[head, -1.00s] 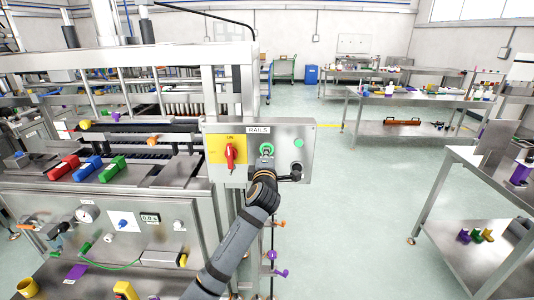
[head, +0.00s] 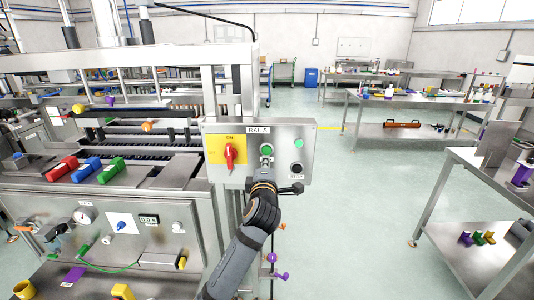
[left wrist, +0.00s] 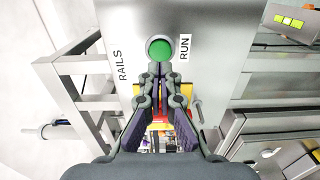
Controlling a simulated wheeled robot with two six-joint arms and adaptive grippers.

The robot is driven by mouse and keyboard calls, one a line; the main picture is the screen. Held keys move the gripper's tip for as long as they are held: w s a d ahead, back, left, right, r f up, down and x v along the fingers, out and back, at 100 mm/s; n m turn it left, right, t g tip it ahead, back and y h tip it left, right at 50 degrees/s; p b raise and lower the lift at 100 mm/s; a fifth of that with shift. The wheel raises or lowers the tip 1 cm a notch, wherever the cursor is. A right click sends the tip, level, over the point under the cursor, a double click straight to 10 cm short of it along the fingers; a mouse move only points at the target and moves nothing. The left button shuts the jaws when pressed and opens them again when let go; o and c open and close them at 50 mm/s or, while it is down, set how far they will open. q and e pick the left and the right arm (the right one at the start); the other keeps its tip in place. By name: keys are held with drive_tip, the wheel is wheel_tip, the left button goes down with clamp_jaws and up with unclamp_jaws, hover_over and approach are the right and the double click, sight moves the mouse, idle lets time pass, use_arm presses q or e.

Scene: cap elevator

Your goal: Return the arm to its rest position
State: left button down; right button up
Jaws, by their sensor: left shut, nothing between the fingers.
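My left gripper (head: 266,158) is shut and empty, in front of the RAILS control panel (head: 211,174). Its tips are just below the green button (head: 267,149) in the head view. In the left wrist view, the gripper (left wrist: 160,69) points at the green RUN button (left wrist: 160,48), with the tips close under its edge; I cannot tell whether they touch it. My left arm (head: 240,255) reaches up from the bottom of the head view. My right gripper is not in view.
The panel also carries a red switch on a yellow plate (head: 229,155), a green lamp (head: 298,143) and a dark STOP control (head: 297,168). The machine with coloured handles (head: 88,169) stands left. Steel tables (head: 450,153) stand right, with clear floor (head: 350,220) between.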

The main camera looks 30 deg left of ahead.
use_arm(q)
drive_tip(key=shift+f, duration=0.1)
idle(0.7)
wheel_tip(320, 180, down, 28)
drive_tip(key=w+d+m+g+h, duration=0.15)
drive_tip(key=m+g+h, duration=0.25)
drive_tip(key=m, duration=0.5)
drive_tip(key=s+d+f+m+g+h, duration=0.1)
drive_tip(key=s+f+m+g, duration=0.3)
drive_tip(key=f, duration=0.6)
drive_tip(key=s+d+f+m+t+h, duration=0.15)
drive_tip(key=s+f, duration=0.35)
drive_tip(key=f, duration=0.5)
drive_tip(key=s+d+f+m+g+h, duration=0.15)
drive_tip(key=s+f+m+g, duration=0.3)
drive_tip(key=s+f, duration=1.2)
drive_tip(key=s+d+f+m+g, duration=0.1)
drive_tip(key=s+f+m, duration=0.2)
drive_tip(key=s, duration=0.9)
drive_tip(key=s+d+f+m+g, duration=0.1)
drive_tip(key=s+f, duration=0.4)
drive_tip(key=s, duration=0.7)
drive_tip(key=shift+s+d+m+g+h, duration=0.4)
drive_tip(key=shift+m+g, duration=0.1)
drive_tip(key=shift+m, duration=0.4)
